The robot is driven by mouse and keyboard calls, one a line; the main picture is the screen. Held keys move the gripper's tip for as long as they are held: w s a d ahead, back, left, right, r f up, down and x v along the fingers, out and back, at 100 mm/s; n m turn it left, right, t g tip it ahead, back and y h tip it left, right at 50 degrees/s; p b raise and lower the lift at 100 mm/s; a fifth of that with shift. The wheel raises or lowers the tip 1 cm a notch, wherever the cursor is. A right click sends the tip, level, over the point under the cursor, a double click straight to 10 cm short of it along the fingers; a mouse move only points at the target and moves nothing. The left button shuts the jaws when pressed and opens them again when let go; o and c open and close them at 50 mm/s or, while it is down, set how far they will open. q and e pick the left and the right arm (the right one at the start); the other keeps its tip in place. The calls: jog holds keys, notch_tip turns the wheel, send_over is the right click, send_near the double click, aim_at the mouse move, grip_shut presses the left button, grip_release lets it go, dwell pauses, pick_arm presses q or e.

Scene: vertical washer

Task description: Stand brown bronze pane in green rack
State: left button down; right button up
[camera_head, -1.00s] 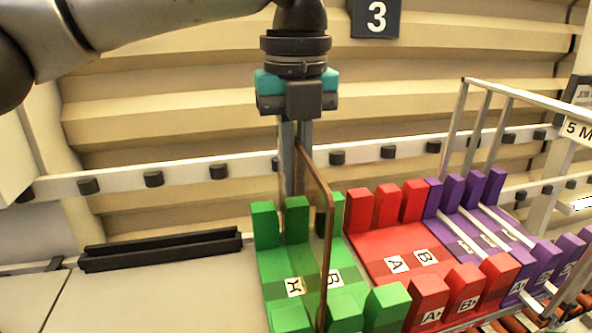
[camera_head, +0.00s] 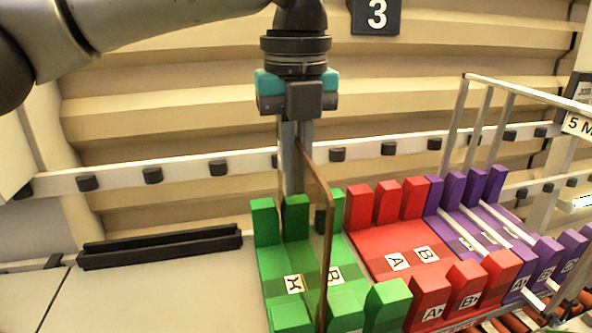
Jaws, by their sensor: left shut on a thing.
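The brown bronze pane (camera_head: 317,220) is a thin, see-through upright sheet with a brown edge. It stands on edge between the posts of the green rack (camera_head: 275,268), its lower part among the blocks; whether it touches the rack floor I cannot tell. My left gripper (camera_head: 295,165) points down from above and is shut on the pane's upper rear edge. The green rack has upright posts at the back and front and letter labels on its floor. My right gripper is not in view.
A red rack (camera_head: 388,268) adjoins the green rack on the right, and a purple rack (camera_head: 478,226) holding white panes lies beyond it. A black slotted bar (camera_head: 160,249) lies left on the pale surface. A white rail with black knobs (camera_head: 120,180) runs behind.

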pick_arm(q)
jog(key=shift+f+b, duration=0.3)
jog(key=shift+b, duration=0.05)
dwell(0.3)
jog(key=c, duration=1)
grip_release()
jog(key=shift+o, duration=0.4)
jog(key=shift+f, duration=0.15)
notch_tip(320, 180, up, 14)
jog(key=shift+r+p, duration=0.2)
jog(key=shift+p, duration=0.8)
jog(key=shift+r, duration=0.55)
jog(key=shift+s+f, duration=0.1)
